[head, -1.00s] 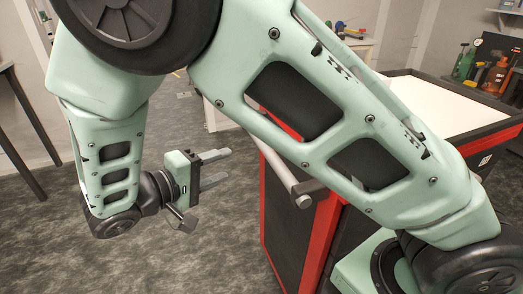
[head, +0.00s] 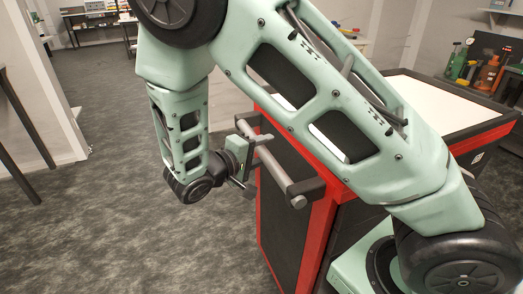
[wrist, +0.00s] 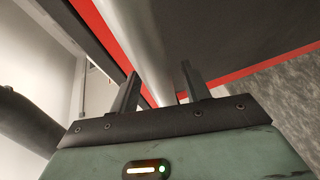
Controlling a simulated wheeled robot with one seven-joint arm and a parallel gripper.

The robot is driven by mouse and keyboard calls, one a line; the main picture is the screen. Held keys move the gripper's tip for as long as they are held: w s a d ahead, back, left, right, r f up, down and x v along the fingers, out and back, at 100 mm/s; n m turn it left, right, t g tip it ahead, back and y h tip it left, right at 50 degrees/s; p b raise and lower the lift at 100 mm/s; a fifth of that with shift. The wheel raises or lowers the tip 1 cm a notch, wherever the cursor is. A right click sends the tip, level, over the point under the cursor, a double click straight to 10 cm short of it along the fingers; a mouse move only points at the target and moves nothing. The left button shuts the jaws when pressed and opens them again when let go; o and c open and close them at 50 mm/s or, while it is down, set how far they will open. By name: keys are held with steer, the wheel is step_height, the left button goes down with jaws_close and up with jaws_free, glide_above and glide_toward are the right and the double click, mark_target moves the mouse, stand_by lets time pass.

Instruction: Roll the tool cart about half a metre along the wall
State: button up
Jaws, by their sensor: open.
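The tool cart (head: 315,222) is red and black with a white top (head: 429,104), standing to the right in the head view. A grey bar handle (head: 278,172) with dark end brackets sticks out from its near left side. My gripper (head: 262,161) is at this handle, partly hidden by its own wrist. In the wrist view my gripper (wrist: 158,92) is open, with the handle bar (wrist: 147,50) running between its two fingers. Whether a finger touches the bar I cannot tell. My arm hides part of the cart's side and top.
A dark-legged table (head: 18,135) is at the left edge. A shelf bench (head: 98,22) stands far back. The grey carpet (head: 110,215) left of the cart is clear.

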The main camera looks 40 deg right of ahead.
jaws_close()
steer(key=shift+a, duration=0.1)
